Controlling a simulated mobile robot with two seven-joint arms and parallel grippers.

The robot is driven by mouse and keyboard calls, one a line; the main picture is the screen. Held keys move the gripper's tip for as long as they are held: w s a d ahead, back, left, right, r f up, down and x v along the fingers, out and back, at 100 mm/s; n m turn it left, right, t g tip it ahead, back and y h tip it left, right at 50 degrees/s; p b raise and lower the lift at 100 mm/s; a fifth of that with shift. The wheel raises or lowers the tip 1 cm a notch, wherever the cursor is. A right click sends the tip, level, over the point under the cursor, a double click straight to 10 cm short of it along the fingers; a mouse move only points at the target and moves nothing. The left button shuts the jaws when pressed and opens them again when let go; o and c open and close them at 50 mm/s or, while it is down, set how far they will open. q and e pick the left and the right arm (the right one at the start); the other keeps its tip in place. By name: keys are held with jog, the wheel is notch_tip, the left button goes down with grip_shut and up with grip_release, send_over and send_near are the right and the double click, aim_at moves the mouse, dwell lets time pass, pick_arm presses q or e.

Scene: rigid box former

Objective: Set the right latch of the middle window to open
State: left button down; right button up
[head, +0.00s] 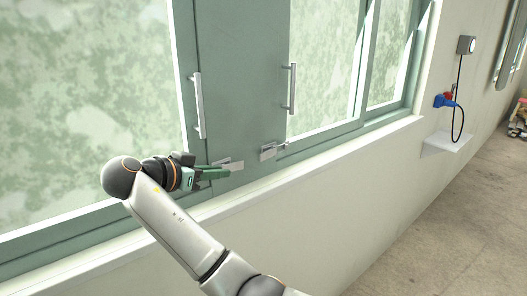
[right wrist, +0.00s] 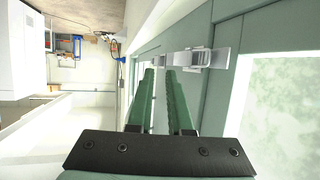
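The middle window has a grey-green panel (head: 243,80) with two upright silver handles. Its right latch (head: 268,153) is a small silver fitting at the panel's lower right corner, with a short piece reaching right toward the frame. A left latch (head: 237,164) sits at the lower left, partly covered by my right gripper. My right gripper (head: 230,172) has green fingers pointing right, in front of the left latch and apart from the right one. In the right wrist view the fingers (right wrist: 160,72) have an empty gap between them, and a silver latch (right wrist: 195,58) lies just beyond the tips. My left gripper is not seen.
The left handle (head: 198,105) and right handle (head: 292,88) stand out from the panel above the latches. A pale sill (head: 340,151) runs below the window.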

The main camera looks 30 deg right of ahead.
jog(key=p, duration=0.3)
send_near(264, 153)
jog(key=x, duration=0.3)
jog(key=p+x, duration=0.1)
jog(key=x, duration=0.3)
jog(key=shift+w+d+f, duration=0.2)
jog(key=shift+d+f, duration=0.15)
grip_shut()
